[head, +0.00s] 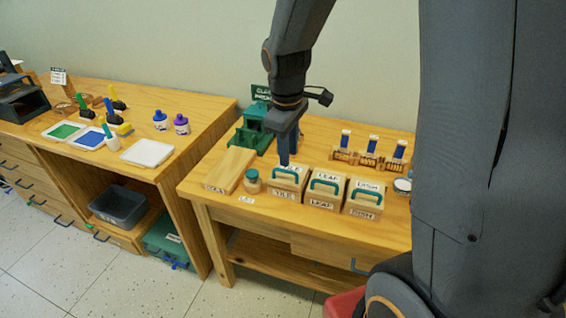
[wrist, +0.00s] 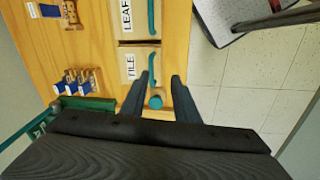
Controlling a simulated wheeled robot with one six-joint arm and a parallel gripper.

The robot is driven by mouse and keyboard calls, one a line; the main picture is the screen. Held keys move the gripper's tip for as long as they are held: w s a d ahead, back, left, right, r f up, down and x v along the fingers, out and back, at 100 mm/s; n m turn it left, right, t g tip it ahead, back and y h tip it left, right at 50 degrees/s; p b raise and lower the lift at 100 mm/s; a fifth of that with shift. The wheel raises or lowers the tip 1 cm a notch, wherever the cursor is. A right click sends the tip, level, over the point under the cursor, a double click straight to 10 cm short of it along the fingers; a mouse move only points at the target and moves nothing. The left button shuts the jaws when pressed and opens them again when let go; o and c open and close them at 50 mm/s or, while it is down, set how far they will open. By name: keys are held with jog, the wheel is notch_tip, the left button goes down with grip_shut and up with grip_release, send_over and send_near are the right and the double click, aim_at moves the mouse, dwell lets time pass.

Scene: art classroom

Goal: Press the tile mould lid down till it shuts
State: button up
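The tile mould (head: 287,192) is a pale wooden box marked TILE, standing on the wooden table. Its lid has a teal handle (head: 285,172) on top. I cannot tell how far the lid stands open. In the wrist view the tile mould (wrist: 132,64) lies just beyond my fingertips, its handle near the left finger. My gripper (wrist: 163,76) has its fingers apart with nothing held between them. In the head view my gripper (head: 284,157) points down over the back of the tile mould; contact cannot be made out.
The leaf mould (head: 322,192) and dish mould (head: 363,200) stand to the right. A teal-lidded jar (head: 252,182) and wooden board (head: 230,168) are to the left. A green press (head: 252,130) and rack of blue-topped tools (head: 370,160) stand behind.

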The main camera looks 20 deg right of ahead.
aim_at(287, 172)
jog(key=shift+n, duration=0.9)
jog(key=shift+w+d+f+p, duration=0.1)
jog(key=shift+w+f+p, duration=0.3)
jog(key=shift+f, duration=0.85)
jog(key=shift+w+d+f+p, duration=0.15)
jog(key=shift+w+f, duration=0.55)
jog(key=shift+f, duration=0.6)
jog(key=shift+w+d+f+p, duration=0.1)
jog(key=shift+w+f+p, duration=0.3)
jog(key=shift+f, duration=0.85)
jog(key=shift+w, duration=0.15)
grip_shut()
